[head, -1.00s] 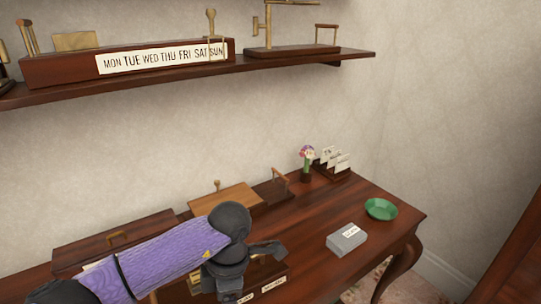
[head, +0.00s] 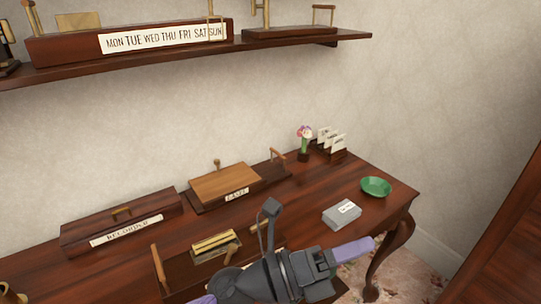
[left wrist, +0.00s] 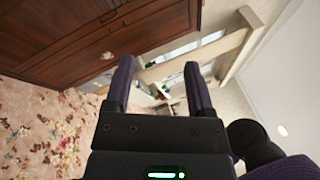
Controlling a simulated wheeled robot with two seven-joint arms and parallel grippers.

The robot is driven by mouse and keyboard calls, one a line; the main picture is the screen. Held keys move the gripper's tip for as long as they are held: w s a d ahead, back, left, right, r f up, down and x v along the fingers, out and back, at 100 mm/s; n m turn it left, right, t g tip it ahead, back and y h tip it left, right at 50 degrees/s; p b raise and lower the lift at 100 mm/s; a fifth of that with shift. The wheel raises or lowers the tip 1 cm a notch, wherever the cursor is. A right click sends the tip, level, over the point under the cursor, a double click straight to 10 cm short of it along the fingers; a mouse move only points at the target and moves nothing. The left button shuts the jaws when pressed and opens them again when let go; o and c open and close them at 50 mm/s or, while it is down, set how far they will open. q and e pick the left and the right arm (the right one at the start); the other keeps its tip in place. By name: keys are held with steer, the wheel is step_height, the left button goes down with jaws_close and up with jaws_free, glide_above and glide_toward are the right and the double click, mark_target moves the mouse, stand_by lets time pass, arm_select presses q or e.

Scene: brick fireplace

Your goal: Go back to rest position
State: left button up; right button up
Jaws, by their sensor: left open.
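My left gripper (head: 352,251) is low in the head view, in front of the desk's right part. Its dark wrist comes in from the bottom edge and its purple fingers point right, below the grey box. It holds nothing. In the left wrist view the two fingers (left wrist: 158,85) are spread apart with no object between them; that view shows floor and distant furniture beyond. My right gripper is in neither view.
The wooden desk (head: 310,200) bears a recorder box (head: 122,220), a wooden-lidded box (head: 225,184), a brass-topped tray (head: 215,245), a grey box (head: 341,214), a green bowl (head: 376,187), a flower (head: 304,138) and a card rack (head: 330,143). A shelf (head: 200,56) hangs above.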

arm_select(q)
steer(key=w+a+f+n+t+y, duration=0.1)
steer(key=w+a+n+t+y, duration=0.2)
steer(key=a+n+t+y, duration=0.65)
steer(key=w+a+f+n+t+y, duration=0.25)
steer(key=a+n+t+y, duration=0.2)
steer(key=n, duration=1.05)
steer(key=s+a+f+n+g+y, duration=0.4)
steer(key=a+f+n+g+y, duration=0.15)
steer(key=a+f+n, duration=0.3)
steer(key=s+a+f+n+g, duration=0.2)
steer(key=s+f+g, duration=0.25)
steer(key=s, duration=0.45)
steer(key=s+a+f+n+g, duration=0.1)
steer(key=s+f+n+g, duration=0.1)
steer(key=s+f+g, duration=0.45)
steer(key=s+f, duration=0.2)
steer(key=f, duration=0.7)
steer(key=s+f+g, duration=0.1)
steer(key=s+f, duration=0.2)
steer(key=f, duration=0.6)
steer(key=s+a+f, duration=0.3)
steer(key=s+f, duration=0.5)
steer(key=s, duration=0.4)
steer(key=shift+s+a+f+m+y, duration=0.15)
steer(key=shift+f+m+y, duration=0.1)
steer(key=shift+m+y, duration=0.15)
